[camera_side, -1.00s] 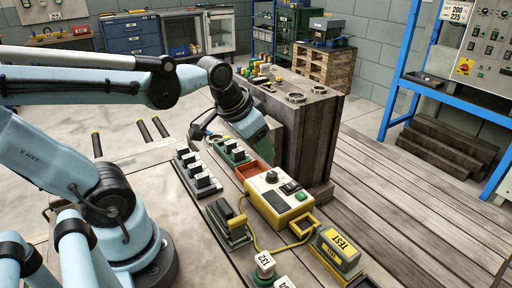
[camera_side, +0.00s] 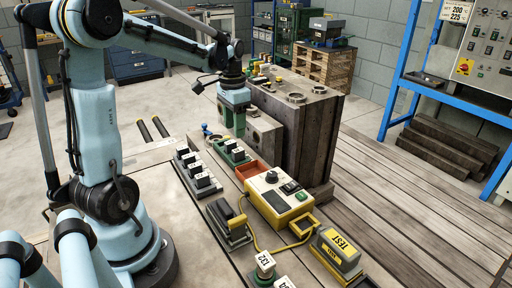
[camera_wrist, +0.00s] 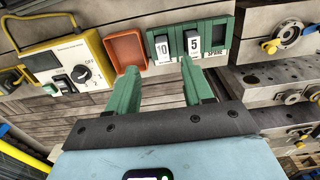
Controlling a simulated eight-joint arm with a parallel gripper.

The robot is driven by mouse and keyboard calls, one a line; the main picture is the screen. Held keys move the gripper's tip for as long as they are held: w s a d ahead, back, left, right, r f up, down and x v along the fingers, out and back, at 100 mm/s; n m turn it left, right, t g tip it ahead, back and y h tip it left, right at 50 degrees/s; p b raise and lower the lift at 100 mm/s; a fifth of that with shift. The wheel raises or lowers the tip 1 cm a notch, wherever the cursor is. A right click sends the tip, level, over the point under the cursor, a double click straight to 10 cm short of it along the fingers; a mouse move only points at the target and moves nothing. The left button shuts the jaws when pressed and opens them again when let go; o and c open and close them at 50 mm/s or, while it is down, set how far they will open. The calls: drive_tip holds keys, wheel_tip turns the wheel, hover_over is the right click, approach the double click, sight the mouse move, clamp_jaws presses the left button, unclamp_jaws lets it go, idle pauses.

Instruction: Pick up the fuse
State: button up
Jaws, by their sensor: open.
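A green holder (camera_wrist: 213,28) marked SPARE carries two dark fuses with white labels, a 10 fuse (camera_wrist: 162,48) and a 5 fuse (camera_wrist: 194,44). The holder also shows in the side view (camera_side: 240,160), on the bench before the metal block. My gripper (camera_wrist: 159,68) has green fingers, spread apart with nothing between them. In the wrist view the right fingertip lies just below the 5 fuse and the left one below the orange tray. In the side view my gripper (camera_side: 234,128) points down, above and behind the holder. I cannot tell its exact height.
An orange tray (camera_side: 254,167) sits beside the green holder, close to a yellow tester (camera_side: 282,206). A rack of several dark fuses (camera_side: 198,178) stands to the left. A large metal mould block (camera_side: 306,115) rises close behind.

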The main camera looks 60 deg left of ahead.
sight(235, 151)
drive_tip(key=shift+s+a+f, duration=0.1)
drive_tip(key=shift+a+f, duration=0.05)
drive_tip(key=shift+f, duration=4.55)
clamp_jaws()
drive_tip(key=shift+r, duration=0.15)
